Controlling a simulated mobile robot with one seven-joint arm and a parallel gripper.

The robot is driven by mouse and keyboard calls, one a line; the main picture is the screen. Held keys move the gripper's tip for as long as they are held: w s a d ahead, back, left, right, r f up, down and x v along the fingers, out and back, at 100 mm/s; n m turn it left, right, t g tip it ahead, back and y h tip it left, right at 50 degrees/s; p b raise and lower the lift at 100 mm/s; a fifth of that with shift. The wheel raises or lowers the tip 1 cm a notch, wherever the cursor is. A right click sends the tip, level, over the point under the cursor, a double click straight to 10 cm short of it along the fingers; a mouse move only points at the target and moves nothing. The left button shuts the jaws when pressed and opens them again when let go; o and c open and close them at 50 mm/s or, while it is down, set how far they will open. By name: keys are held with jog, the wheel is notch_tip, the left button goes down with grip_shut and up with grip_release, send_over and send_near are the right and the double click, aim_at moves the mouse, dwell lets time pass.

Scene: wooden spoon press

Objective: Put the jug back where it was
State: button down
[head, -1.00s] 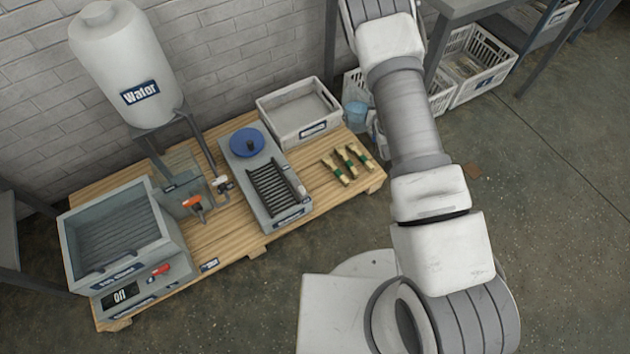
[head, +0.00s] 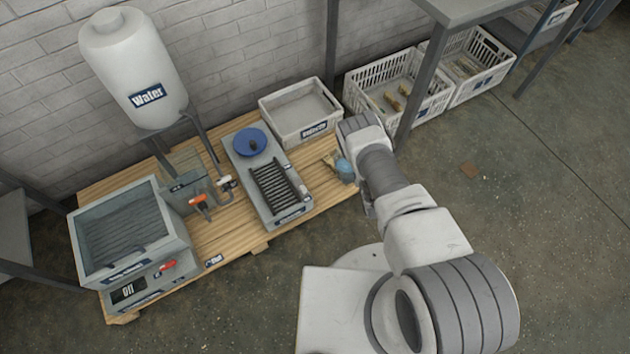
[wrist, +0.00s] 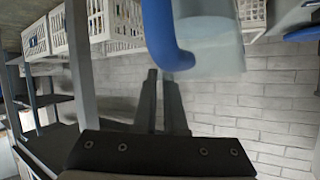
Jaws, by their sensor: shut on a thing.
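The jug (head: 345,171) is pale blue and see-through, with a darker blue handle. In the head view it is small and partly covered by my arm, at the right end of the wooden pallet (head: 235,232). In the wrist view the jug's clear body (wrist: 215,48) fills the upper middle, and its blue handle (wrist: 160,30) lies by my fingers. My gripper (wrist: 164,85) is shut on the jug. I cannot tell whether the jug touches the pallet or hangs above it.
On the pallet stand a water tank (head: 138,75), a clear tank with an orange-handled valve (head: 198,201), a grey basin marked Off (head: 120,235), a ribbed press (head: 268,180) and a labelled grey bin (head: 300,112). White crates (head: 400,85) stand behind, near a table leg.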

jog(key=shift+s+a+m, duration=0.25)
jog(key=shift+s+m, duration=0.15)
jog(key=shift+s, duration=0.35)
jog(key=w+a+f+b, duration=0.3)
jog(key=a+f+b, duration=0.4)
jog(key=a+f, duration=0.3)
jog(key=shift+w+a+f, duration=0.2)
jog(key=shift+a+f, duration=0.2)
jog(key=shift+a, duration=0.1)
jog(key=shift+f, duration=0.1)
jog(key=c, duration=1)
grip_release()
